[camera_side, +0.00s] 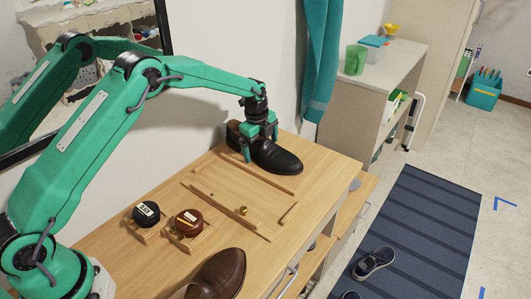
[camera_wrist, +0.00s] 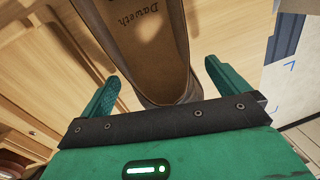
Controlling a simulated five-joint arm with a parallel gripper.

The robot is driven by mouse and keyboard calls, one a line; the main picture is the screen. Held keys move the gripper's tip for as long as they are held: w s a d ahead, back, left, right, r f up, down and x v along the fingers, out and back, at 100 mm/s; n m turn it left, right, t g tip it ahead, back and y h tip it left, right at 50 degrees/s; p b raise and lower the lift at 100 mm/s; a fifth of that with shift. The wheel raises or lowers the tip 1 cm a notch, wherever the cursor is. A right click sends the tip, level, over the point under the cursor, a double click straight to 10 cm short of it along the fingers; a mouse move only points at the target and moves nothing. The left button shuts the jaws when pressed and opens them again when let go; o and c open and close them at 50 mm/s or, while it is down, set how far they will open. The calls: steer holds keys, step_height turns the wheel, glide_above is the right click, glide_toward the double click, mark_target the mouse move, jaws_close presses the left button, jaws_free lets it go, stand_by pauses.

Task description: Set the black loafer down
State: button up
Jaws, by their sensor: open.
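The black loafer (camera_side: 278,157) appears to rest upright on the wooden top, near its far end by the wall, with its toe pointing right. My gripper (camera_side: 259,143) is over the heel end of the loafer, with its jaws open and one finger on each side. In the wrist view the loafer's tan insole (camera_wrist: 148,35) with lettering lies between the two green fingers of my gripper (camera_wrist: 160,73). Gaps show between the fingers and the loafer's sides. The loafer's toe is out of the wrist view.
Thin wooden strips (camera_side: 226,212) with a small brass knob lie in front of the loafer. A black tin (camera_side: 146,213) and a brown tin (camera_side: 188,222) sit on small stands. A brown loafer (camera_side: 220,275) is at the front edge. A teal cloth (camera_side: 320,60) hangs behind.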

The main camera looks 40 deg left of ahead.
stand_by(0.4)
steer(key=c, duration=1.2)
steer(key=shift+c, duration=0.7)
steer(key=shift+r, duration=0.15)
steer(key=shift+w+r, duration=0.1)
steer(key=shift+r, duration=0.4)
step_height(320, 180, up, 3)
steer(key=shift+r, duration=0.1)
steer(key=s+d+r, duration=0.6)
steer(key=d, duration=0.4)
steer(key=shift+s+r, duration=0.15)
steer(key=shift+r, duration=0.15)
